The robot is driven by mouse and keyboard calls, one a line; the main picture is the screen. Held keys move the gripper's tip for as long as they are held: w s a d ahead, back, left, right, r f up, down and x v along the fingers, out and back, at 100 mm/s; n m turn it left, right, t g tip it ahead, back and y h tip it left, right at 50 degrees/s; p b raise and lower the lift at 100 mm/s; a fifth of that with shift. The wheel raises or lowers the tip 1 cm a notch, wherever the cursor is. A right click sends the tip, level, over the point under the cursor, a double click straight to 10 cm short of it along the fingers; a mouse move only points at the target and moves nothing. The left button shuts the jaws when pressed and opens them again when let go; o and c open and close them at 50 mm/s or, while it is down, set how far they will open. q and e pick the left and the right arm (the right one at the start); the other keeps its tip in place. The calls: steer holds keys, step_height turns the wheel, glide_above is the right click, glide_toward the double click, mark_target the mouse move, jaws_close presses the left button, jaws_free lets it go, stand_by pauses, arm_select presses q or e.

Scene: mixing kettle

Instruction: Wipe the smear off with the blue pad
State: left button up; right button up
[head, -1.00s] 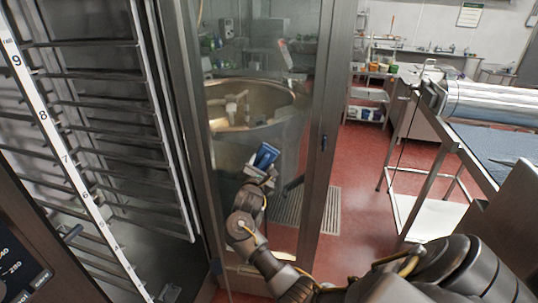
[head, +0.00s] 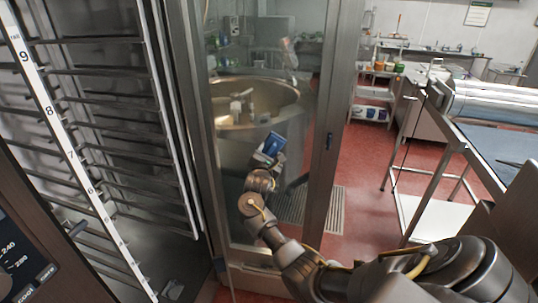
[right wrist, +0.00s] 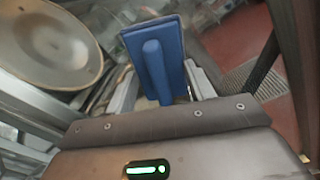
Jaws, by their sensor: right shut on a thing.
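The blue pad (head: 275,142) is held up by my right gripper (head: 267,160) in front of the glass door (head: 232,190). In the right wrist view the blue pad (right wrist: 172,38) has its back and blue handle towards me, and the jaws are shut on the handle. A faint pale, reddish smear (head: 289,52) shows on the upper part of the glass, above the pad. I cannot tell whether the pad touches the glass. My left gripper is out of view.
The mixing kettle (head: 242,92) stands behind the glass. A steel rack (head: 110,120) with a numbered strip is close on the left. The steel door frame (head: 323,150) borders the glass on the right.

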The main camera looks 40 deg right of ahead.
mark_target(281, 148)
steer(key=shift+x, duration=1)
stand_by(0.4)
steer(key=shift+s+d, duration=0.55)
steer(key=shift+s, duration=0.2)
steer(key=shift+s+d, duration=0.55)
steer(key=shift+s, duration=0.2)
steer(key=shift+s+d, duration=0.1)
steer(key=shift+s+d, duration=1.2)
steer(key=shift+s, duration=0.05)
steer(key=shift+s+d, duration=0.1)
